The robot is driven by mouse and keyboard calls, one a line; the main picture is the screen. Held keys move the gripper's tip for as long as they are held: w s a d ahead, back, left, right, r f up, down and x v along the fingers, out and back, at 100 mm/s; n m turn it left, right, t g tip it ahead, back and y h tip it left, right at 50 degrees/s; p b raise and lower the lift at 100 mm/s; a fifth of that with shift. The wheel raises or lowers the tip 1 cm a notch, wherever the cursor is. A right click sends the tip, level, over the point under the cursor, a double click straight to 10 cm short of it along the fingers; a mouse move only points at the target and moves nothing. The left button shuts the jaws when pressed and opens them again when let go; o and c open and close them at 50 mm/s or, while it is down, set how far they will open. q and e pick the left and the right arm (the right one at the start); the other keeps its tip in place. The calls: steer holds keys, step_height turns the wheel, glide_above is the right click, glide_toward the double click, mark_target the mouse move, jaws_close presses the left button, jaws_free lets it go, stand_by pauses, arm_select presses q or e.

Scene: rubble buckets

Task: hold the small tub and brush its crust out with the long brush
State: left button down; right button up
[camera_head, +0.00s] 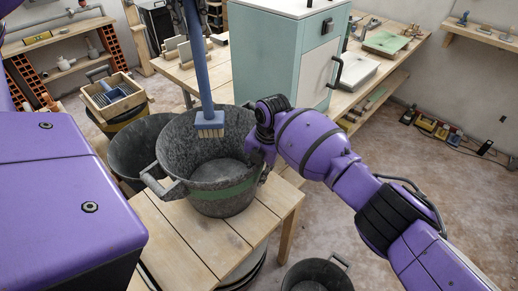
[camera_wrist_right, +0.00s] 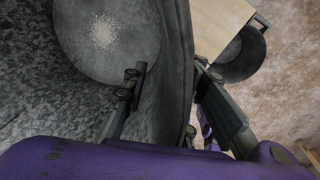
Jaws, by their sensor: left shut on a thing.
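The grey tub (camera_head: 225,190) with a green band stands upright on the slatted wooden bench. A pale speckled patch (camera_wrist_right: 103,30) lies on its floor in the right wrist view. The long brush (camera_head: 203,80) has a blue handle and pale bristles, which hang inside the tub near its back wall. My left gripper (camera_head: 188,8) is barely visible at the top edge, shut on the brush handle. My right gripper (camera_head: 261,165) is at the tub's right rim. In the right wrist view its open fingers (camera_wrist_right: 168,80) straddle the tub wall, one inside and one outside, with a gap.
A darker bucket (camera_head: 124,160) stands close behind the tub on the left. Another bucket (camera_head: 316,276) is on the floor below the bench (camera_head: 200,238). A pale green cabinet (camera_head: 265,60) stands behind. A wooden box (camera_head: 138,98) holds a blue brush.

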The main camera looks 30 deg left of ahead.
mark_target(199, 58)
jaws_close()
arm_select(q)
steer(key=f, duration=1.1)
steer(key=shift+s+a, duration=0.3)
steer(key=shift+s, duration=0.1)
steer(key=shift+w+d+r, duration=0.3)
steer(key=shift+w, duration=0.15)
